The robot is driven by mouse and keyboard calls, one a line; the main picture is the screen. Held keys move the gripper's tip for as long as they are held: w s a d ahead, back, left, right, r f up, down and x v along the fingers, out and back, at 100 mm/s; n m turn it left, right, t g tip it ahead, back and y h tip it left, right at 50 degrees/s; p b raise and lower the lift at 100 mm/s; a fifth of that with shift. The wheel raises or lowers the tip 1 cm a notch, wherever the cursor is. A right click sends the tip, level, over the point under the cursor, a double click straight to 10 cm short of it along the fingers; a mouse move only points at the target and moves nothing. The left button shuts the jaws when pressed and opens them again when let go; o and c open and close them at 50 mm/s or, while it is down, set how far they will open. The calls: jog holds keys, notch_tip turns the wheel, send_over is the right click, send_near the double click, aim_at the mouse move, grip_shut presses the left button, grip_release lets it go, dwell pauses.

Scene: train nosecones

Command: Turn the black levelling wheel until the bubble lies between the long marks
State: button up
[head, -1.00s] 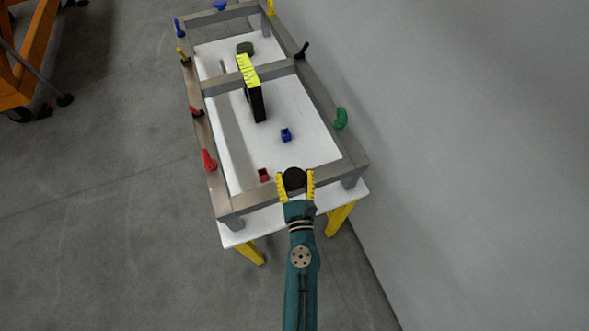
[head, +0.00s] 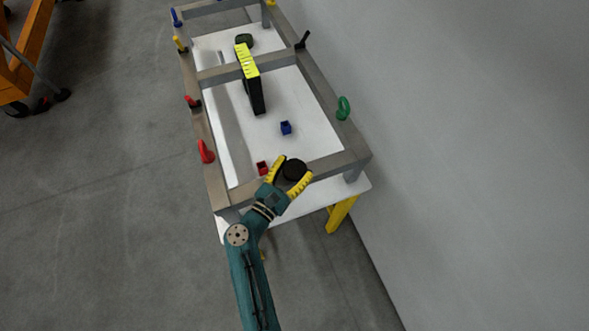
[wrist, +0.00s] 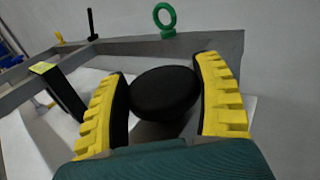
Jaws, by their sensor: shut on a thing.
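The black levelling wheel (head: 294,170) is a round disc on the near crossbar of the metal frame. My gripper (head: 294,166) is shut on it, with one yellow-ribbed finger on each side, pointing up and to the right. In the wrist view the wheel (wrist: 165,93) sits between the black inner pads of both fingers (wrist: 163,90). A black block with a yellow top (head: 247,62), seemingly the level, stands at the frame's middle crossbar. It shows partly at the left of the wrist view (wrist: 64,92). The bubble and long marks are too small to make out.
A red box (head: 262,168) lies just left of my gripper, and a blue box (head: 286,128) lies farther up the white tabletop (head: 300,100). A green ring (head: 343,108) and red handles (head: 206,151) stand on the frame. A grey wall runs along the right.

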jog(key=shift+f, duration=0.15)
dwell(0.3)
jog(key=o, duration=1.1)
jog(key=v, duration=1.2)
jog(key=shift+o, duration=0.2)
